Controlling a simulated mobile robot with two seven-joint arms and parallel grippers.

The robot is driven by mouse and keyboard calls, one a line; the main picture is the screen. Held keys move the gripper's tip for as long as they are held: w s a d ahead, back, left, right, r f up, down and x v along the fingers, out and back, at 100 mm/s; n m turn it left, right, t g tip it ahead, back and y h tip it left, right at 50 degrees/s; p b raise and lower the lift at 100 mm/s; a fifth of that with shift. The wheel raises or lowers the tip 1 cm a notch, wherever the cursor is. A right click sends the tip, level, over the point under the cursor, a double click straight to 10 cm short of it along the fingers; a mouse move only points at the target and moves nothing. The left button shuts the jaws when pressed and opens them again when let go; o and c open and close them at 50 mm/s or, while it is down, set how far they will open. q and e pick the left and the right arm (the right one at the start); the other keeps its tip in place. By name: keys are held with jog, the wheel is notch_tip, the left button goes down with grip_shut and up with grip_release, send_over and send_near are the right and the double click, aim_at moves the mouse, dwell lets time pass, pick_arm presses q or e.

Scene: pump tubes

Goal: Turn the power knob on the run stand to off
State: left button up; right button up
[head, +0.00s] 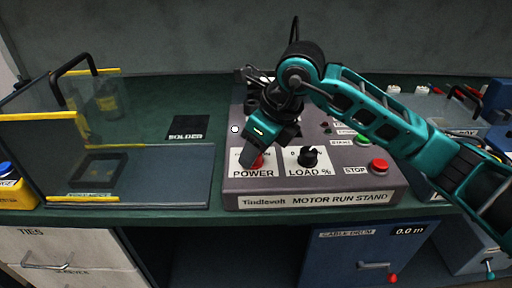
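The motor run stand (310,199) is a grey box with a sloped top on the green bench. Its red power knob (258,164) sits above the POWER label at the front left, mostly hidden by my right gripper. My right gripper (252,157) reaches in from the right and points down at the knob, its fingertips at or just above it. I cannot tell whether the fingers touch or grip the knob, nor which way the knob points. My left gripper is not in view.
A black LOAD % knob (308,156) stands close right of the power knob. A red STOP button (379,166) and a green START button (363,140) are further right. A clear-walled guard with yellow edges (40,117) stands at left. The bench around the SOLDER mat (187,127) is clear.

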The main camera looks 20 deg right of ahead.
jog(key=c, duration=0.6)
jog(key=shift+c, duration=0.2)
jog(key=shift+d+n+y+b, duration=0.1)
jog(key=shift+n+y+b, duration=0.35)
jog(key=shift+n, duration=0.65)
jog(key=n+g, duration=0.1)
jog(key=n+b, duration=0.1)
jog(key=n, duration=0.1)
jog(key=shift+w+n+g+y, duration=0.15)
jog(key=shift+n+g+y, duration=0.15)
jog(key=shift+g, duration=0.1)
jog(key=n+g, duration=0.1)
jog(key=n, duration=0.2)
jog(key=n+g, duration=0.1)
jog(key=n, duration=0.2)
jog(key=shift+w+b, duration=0.2)
jog(key=shift+b, duration=0.15)
jog(key=n+g, duration=0.2)
jog(key=n, duration=0.2)
jog(key=shift+w+n+b, duration=0.1)
jog(key=shift+n+b, duration=0.2)
jog(key=shift+n, duration=0.1)
jog(key=shift+n+h, duration=0.45)
jog(key=shift+n, duration=0.25)
